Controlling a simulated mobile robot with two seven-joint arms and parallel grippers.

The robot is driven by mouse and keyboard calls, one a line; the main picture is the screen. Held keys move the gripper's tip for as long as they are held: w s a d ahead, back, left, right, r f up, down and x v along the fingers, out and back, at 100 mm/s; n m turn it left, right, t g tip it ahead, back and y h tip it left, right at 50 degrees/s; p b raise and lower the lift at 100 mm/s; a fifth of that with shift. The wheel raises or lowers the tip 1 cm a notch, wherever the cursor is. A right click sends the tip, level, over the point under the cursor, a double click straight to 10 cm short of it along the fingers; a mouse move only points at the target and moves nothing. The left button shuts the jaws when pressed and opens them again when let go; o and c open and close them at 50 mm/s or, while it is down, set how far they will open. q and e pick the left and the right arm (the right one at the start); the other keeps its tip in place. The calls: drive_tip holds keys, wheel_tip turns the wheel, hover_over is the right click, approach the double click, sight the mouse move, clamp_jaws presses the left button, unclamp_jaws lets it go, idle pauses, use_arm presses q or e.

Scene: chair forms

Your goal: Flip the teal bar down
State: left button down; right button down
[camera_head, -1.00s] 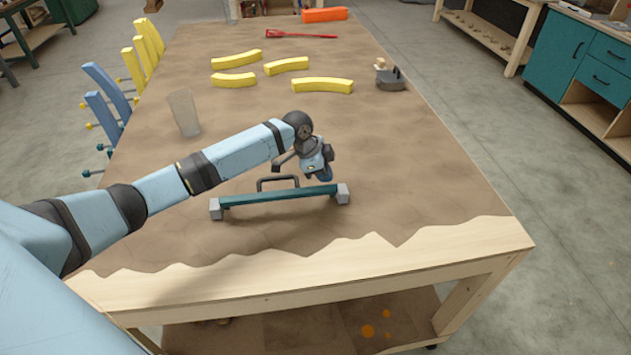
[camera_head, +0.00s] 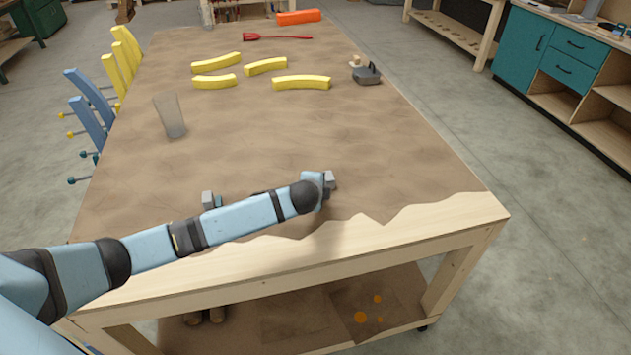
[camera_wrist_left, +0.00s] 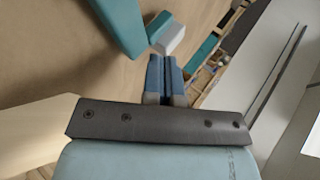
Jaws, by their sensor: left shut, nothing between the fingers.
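The teal bar (camera_head: 218,200) is mostly hidden behind my left arm in the head view; a short teal piece shows by its left grey end block (camera_head: 208,199). The right grey end block (camera_head: 330,179) shows just past my wrist. In the left wrist view the teal bar (camera_wrist_left: 118,22) is at the upper left, with a pale end block (camera_wrist_left: 168,36) beside it. My left gripper (camera_wrist_left: 164,62) is shut and empty, its blue fingertips close to that block; contact cannot be told. The bar's dark handle is hidden. My right gripper is not in view.
The brown-topped table (camera_head: 400,150) is clear to the right. A translucent cup (camera_head: 170,116) stands at the left. Several yellow curved pieces (camera_head: 302,82), a grey tool (camera_head: 367,75), a red tool (camera_head: 277,37) and an orange block (camera_head: 298,17) lie farther back.

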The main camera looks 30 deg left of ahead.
use_arm(q)
drive_tip(key=shift+s+d+f+m+t+y+b, duration=0.2)
drive_tip(key=shift+f+t+y+b, duration=0.2)
drive_tip(key=shift+f+t, duration=0.15)
drive_tip(key=shift+s+d+f+m+t+y+b, duration=0.15)
drive_tip(key=shift+f+t+y+b, duration=0.2)
drive_tip(key=shift+f+t, duration=0.2)
drive_tip(key=shift+s+f, duration=0.1)
drive_tip(key=shift+f, duration=0.05)
drive_tip(key=shift+f, duration=0.15)
